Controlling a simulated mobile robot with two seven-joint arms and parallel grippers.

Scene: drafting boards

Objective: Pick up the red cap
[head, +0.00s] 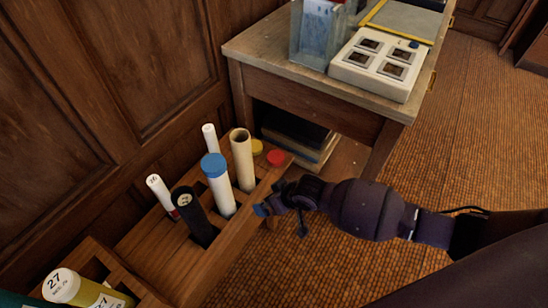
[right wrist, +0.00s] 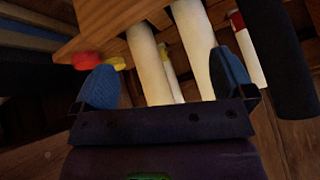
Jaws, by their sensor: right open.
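The red cap (head: 276,157) sits at the far right corner of a wooden tube rack, close to a yellow cap (head: 257,146). In the right wrist view the red cap (right wrist: 86,60) shows just beyond the left finger, outside the space between the fingers. My right gripper (head: 270,199) is open with blue fingertips, beside the rack's right edge and nearer than the red cap. In the right wrist view its jaws (right wrist: 168,82) are empty, with pale tubes behind them. My left gripper is not in view.
The rack (head: 245,222) holds upright tubes: a blue-capped white tube (head: 219,187), an open cardboard tube (head: 242,160), a black tube (head: 195,217) and thin white ones. A wooden table (head: 270,62) stands behind, with books (head: 297,140) beneath. Open floor lies right.

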